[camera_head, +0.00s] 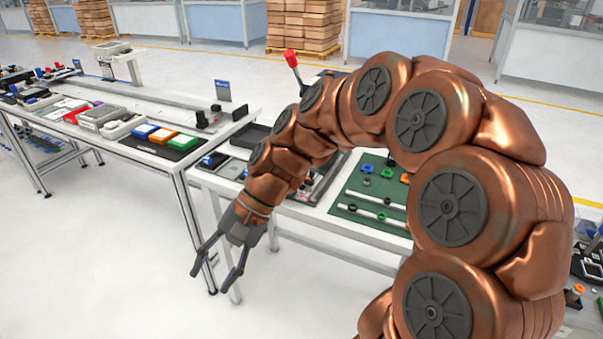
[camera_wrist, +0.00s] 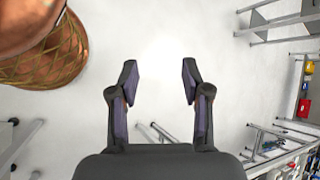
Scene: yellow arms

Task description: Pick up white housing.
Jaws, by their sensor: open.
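My gripper (camera_head: 213,278) hangs open and empty in front of the tables, below the tabletop level and over the floor. In the wrist view my gripper (camera_wrist: 159,75) has its two dark fingers spread, with only pale floor between them. On the left table, a small white piece (camera_head: 122,127) lies beside a light grey box (camera_head: 97,116). I cannot tell which pale part is the white housing. My copper arm hides part of the right table.
The left table (camera_head: 160,156) holds blue, orange and green blocks (camera_head: 163,136) near its right end. A green mat (camera_head: 348,200) with small parts and pale rods lies on the right table. Table legs (camera_head: 187,208) stand near my gripper. The floor at left is clear.

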